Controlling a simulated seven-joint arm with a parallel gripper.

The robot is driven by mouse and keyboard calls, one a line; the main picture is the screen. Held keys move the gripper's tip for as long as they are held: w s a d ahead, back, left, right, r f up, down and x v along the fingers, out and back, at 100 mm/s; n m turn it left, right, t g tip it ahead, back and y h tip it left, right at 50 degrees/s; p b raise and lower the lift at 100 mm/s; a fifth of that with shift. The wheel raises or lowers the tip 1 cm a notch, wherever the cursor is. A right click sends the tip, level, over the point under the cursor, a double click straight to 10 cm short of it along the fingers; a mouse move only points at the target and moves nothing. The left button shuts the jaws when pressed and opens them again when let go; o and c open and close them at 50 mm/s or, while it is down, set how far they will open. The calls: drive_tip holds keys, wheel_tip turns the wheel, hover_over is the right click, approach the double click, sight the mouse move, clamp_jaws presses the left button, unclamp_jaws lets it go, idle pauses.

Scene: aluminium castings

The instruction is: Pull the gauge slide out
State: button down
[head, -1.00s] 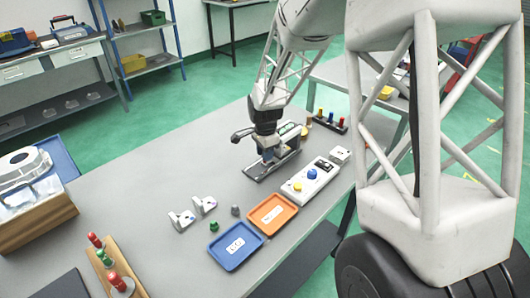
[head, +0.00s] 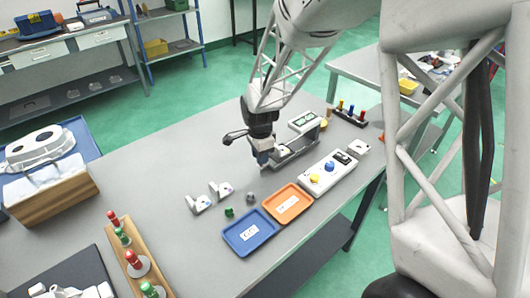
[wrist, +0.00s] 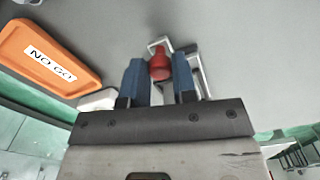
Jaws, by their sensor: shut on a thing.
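My gripper (head: 262,160) points down at the left end of the channel. In the wrist view, its two blue fingers (wrist: 158,82) are shut on a red knob (wrist: 160,64), which I take for the handle of the gauge slide. A light metal bracket-like shape (wrist: 190,68) shows behind the knob. The slide's body is mostly hidden by my gripper, and how far it is out is hard to tell.
A white box with yellow and blue buttons (head: 326,173) is right of the gauge. An orange NO GO tray (head: 308,207) and a blue GO tray (head: 231,240) lie in front. Two pale castings (head: 199,205) lie to the left.

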drive_tip(key=shift+s+a, duration=0.1)
drive_tip(key=c, duration=0.9)
unclamp_jaws()
drive_tip(key=shift+r, duration=0.1)
drive_tip(key=shift+r, duration=3.8)
